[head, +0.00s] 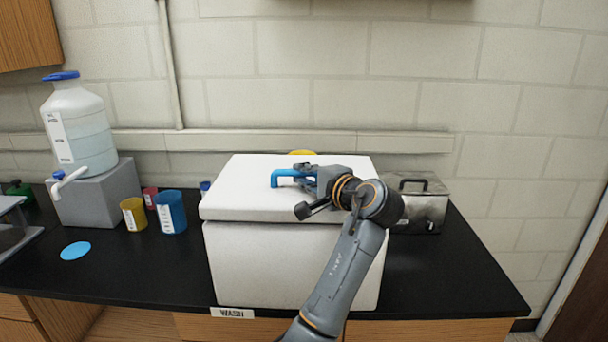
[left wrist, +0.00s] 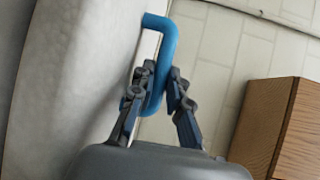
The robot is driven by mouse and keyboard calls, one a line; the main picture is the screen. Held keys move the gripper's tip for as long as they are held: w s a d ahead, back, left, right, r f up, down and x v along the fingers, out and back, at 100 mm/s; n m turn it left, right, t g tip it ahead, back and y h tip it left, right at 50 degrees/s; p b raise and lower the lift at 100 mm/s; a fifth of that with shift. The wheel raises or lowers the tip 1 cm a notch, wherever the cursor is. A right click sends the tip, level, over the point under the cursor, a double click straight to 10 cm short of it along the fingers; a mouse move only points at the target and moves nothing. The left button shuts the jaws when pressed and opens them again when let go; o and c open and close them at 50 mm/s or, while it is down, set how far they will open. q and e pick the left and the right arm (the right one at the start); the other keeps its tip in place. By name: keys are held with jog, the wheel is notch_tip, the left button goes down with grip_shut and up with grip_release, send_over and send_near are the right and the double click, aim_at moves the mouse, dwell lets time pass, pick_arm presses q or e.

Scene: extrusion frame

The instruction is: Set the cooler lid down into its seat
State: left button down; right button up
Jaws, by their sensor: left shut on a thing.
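The white cooler lid (head: 235,194) lies over the white cooler body (head: 270,265) on the black counter. Its front edge overhangs the body slightly, with a thin dark line between them; I cannot tell whether it rests in its seat. A blue handle (head: 283,176) stands on the lid. My left gripper (head: 305,182) is shut on this handle. In the left wrist view, the fingers (left wrist: 160,82) close around the blue handle (left wrist: 166,40), beside the pale lid surface (left wrist: 85,70). The arm hides part of the lid's right side. My right gripper is out of view.
A metal box (head: 420,212) stands close right of the cooler. Left of it are a blue cup (head: 171,212), a yellow cup (head: 133,214) and a water jug (head: 78,125) on a grey block (head: 105,198). A yellow item (head: 302,153) shows behind. The front-left counter is mostly clear.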

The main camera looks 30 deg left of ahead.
pick_arm(q)
jog(key=shift+f, duration=0.45)
dwell(0.3)
jog(key=c, duration=1.2)
grip_release()
jog(key=shift+d, duration=0.15)
jog(key=v, duration=1.2)
jog(key=shift+r, duration=0.1)
